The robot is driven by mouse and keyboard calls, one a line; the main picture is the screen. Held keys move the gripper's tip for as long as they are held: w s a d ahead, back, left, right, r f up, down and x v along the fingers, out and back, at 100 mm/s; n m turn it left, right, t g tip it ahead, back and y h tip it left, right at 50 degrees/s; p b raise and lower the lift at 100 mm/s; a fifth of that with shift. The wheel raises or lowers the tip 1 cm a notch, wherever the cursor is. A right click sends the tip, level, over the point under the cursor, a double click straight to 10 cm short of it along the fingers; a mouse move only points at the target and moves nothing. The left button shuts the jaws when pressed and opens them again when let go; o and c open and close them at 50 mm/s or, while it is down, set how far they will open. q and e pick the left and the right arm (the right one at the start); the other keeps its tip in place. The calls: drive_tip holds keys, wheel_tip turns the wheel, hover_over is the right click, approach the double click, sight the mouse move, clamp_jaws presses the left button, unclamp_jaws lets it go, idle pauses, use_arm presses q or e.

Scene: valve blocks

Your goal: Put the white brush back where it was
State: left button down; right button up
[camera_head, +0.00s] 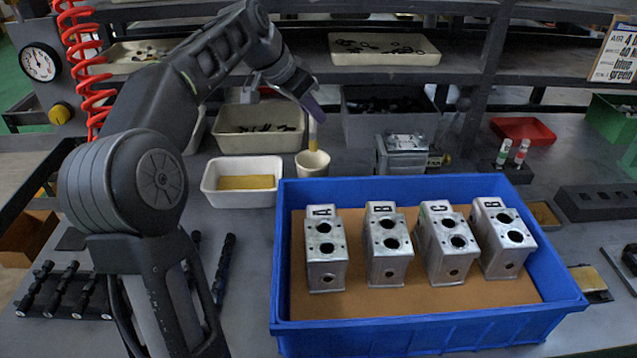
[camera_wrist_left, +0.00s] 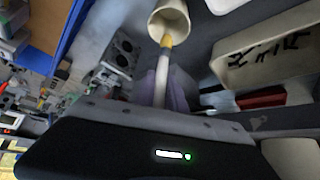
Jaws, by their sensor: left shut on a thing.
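My left gripper (camera_head: 312,108) reaches in from the left with its purple fingers pointing down. It is shut on the white brush (camera_wrist_left: 161,77), which hangs below the fingers with its yellow end (camera_head: 312,134) down. A small cream cup (camera_head: 313,164) stands upright directly below the brush. In the left wrist view the yellow end overlaps the mouth of the cup (camera_wrist_left: 168,20). I cannot tell whether it is inside the rim or just above it. My right gripper is not in view.
A white tray with a yellow pad (camera_head: 241,200) is left of the cup, and a cream bin (camera_head: 262,143) with dark parts is behind. A blue crate (camera_head: 430,328) holding several metal valve blocks (camera_head: 388,240) stands in front. A metal block (camera_head: 403,155) is to the right.

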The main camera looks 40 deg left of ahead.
sight(313, 139)
use_arm(q)
drive_tip(key=shift+f, duration=0.1)
wheel_tip(313, 139, down, 6)
drive_tip(key=shift+f+b, duration=0.1)
drive_tip(key=shift+b, duration=0.55)
drive_tip(key=shift+f+b, duration=0.3)
drive_tip(key=shift+f, duration=1.55)
